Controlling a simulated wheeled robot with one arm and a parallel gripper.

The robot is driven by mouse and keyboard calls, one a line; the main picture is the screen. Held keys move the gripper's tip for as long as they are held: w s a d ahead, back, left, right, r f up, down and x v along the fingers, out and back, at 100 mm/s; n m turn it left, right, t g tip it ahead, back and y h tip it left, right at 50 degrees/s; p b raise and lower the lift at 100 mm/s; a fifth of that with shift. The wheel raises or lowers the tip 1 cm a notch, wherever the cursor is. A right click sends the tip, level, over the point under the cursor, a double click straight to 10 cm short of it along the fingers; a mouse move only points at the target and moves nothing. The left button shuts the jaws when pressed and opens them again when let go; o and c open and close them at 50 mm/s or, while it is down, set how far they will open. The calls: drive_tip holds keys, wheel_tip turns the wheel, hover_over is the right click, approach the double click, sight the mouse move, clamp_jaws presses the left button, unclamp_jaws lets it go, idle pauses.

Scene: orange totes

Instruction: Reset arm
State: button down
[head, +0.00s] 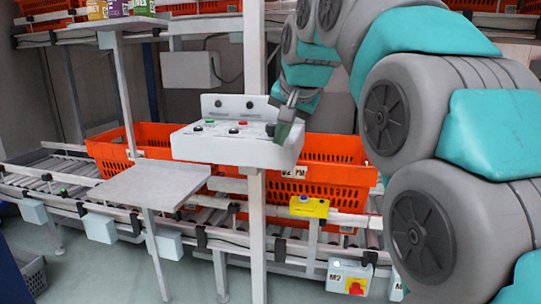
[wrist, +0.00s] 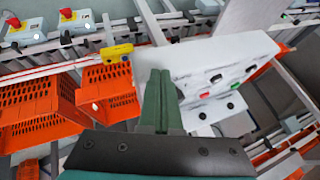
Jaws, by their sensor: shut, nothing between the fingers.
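My gripper (head: 287,120) is shut and empty. It points down at the right end of a white control panel (head: 222,152) on a post, in the head view. In the wrist view my gripper (wrist: 161,90) has its dark green fingers together, in front of the white panel (wrist: 188,54). I cannot tell whether the fingertips touch the panel. The panel carries black buttons, a red one (head: 243,123) and a green one. My grey and teal arm fills the right of the head view and hides what is behind it.
Orange totes (head: 120,148) stand on a roller conveyor (head: 62,178) behind the panel. A grey table (head: 150,184) stands at front left. A yellow box (head: 309,206) and a red-knobbed box labelled M2 (head: 349,277) sit along the conveyor's front. Coloured cartons (head: 117,8) sit on a shelf at top left.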

drive_tip(key=s+d+f+n+g, duration=0.1)
drive_tip(key=s+d+f+g, duration=0.2)
drive_tip(key=s+f, duration=0.8)
drive_tip(key=s+d+f+n+g+h, duration=0.1)
drive_tip(key=s+d+f, duration=0.4)
drive_tip(key=s+f, duration=0.6)
drive_tip(key=s+d+f+n+g+h, duration=0.1)
drive_tip(key=s+d+f+g, duration=0.3)
drive_tip(key=s+f, duration=0.8)
drive_tip(key=s+n, duration=0.1)
drive_tip(key=s, duration=0.2)
drive_tip(key=shift+s+d+g, duration=0.3)
drive_tip(key=shift+s+d, duration=0.1)
drive_tip(key=shift+d+f, duration=0.1)
drive_tip(key=shift+d, duration=0.05)
